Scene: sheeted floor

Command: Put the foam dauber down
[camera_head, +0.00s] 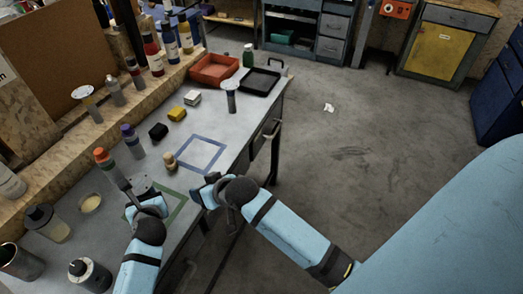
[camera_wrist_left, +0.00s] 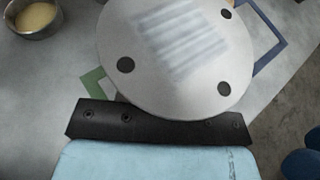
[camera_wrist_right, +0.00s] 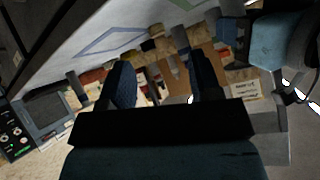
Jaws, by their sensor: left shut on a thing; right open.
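My left gripper (camera_head: 143,198) is over the green taped square (camera_head: 176,212) at the near end of the bench. It is shut on a round pale grey piece (camera_wrist_left: 165,85), which I take to be the foam dauber. Its disc face has dark dots and a ribbed light patch. It hides my fingertips and part of the green square in the left wrist view. I cannot tell whether it touches the bench. My right gripper (camera_head: 206,190) is open and empty by the bench's front edge; its two dark fingers show in the right wrist view (camera_wrist_right: 160,85).
An orange-topped bottle (camera_head: 102,156) and a dish of yellowish stuff (camera_head: 90,203) are close to my left gripper. A small beige peg (camera_head: 170,161) stands by the empty blue taped square (camera_head: 201,153). Bottles line the back ledge. Red (camera_head: 214,69) and black trays lie at the far end.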

